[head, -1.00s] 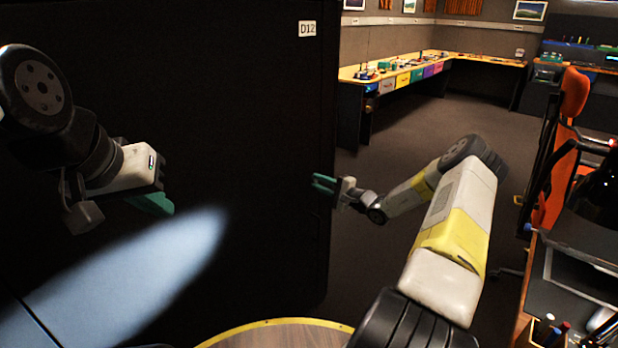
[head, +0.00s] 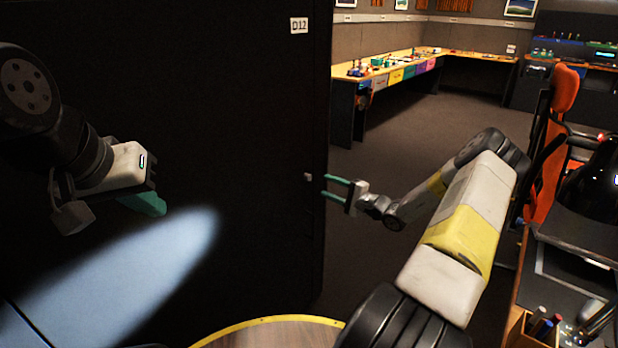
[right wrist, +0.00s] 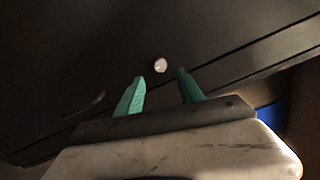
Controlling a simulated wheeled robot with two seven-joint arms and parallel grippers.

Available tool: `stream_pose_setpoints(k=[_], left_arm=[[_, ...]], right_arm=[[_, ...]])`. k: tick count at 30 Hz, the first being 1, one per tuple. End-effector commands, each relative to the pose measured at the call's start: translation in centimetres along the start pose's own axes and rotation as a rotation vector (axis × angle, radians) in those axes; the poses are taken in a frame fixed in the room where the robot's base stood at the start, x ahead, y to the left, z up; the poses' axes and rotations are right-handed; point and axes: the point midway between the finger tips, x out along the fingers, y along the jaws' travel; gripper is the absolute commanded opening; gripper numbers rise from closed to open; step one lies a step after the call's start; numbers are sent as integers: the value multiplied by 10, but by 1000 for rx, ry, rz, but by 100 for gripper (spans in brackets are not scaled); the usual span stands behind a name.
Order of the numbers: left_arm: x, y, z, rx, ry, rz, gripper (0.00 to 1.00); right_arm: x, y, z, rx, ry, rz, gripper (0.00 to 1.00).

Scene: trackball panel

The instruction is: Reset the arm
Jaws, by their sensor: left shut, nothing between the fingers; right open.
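My right gripper (head: 324,187) is open and empty, its two green fingers pointing left toward the right edge of the dark panel (head: 240,120). In the right wrist view the open fingers (right wrist: 158,88) stand on either side of a small round pale knob (right wrist: 160,65), which lies beyond their tips with nothing gripped. The knob also shows in the head view (head: 308,177), just left of the fingers and apart from them. My left gripper (head: 150,205) is at the left in front of the dark panel, its green fingers together and holding nothing.
A label D12 (head: 299,25) is on the panel. A long desk with coloured drawers (head: 395,77) runs along the back. At right are an orange chair (head: 548,170) and a desk with a pen holder (head: 535,328). The carpet (head: 430,120) between is clear.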

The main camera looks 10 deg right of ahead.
Motion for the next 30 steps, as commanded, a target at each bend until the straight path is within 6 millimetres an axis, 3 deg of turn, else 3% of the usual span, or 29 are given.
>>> stream_pose_setpoints(k=[12,16,20,23,30], left_arm=[[0,0,0,0,0,0,0],[0,0,0,0,0,0,0],[0,0,0,0,0,0,0],[0,0,0,0,0,0,0],[0,0,0,0,0,0,0]], right_arm=[[-5,-1,2,-2,-5,2,45],[3,-14,24,-36,-68,46,45],[16,-40,80,-116,-212,168,45],[18,-58,133,-198,-333,297,45],[-10,-94,240,-415,-520,605,45]])
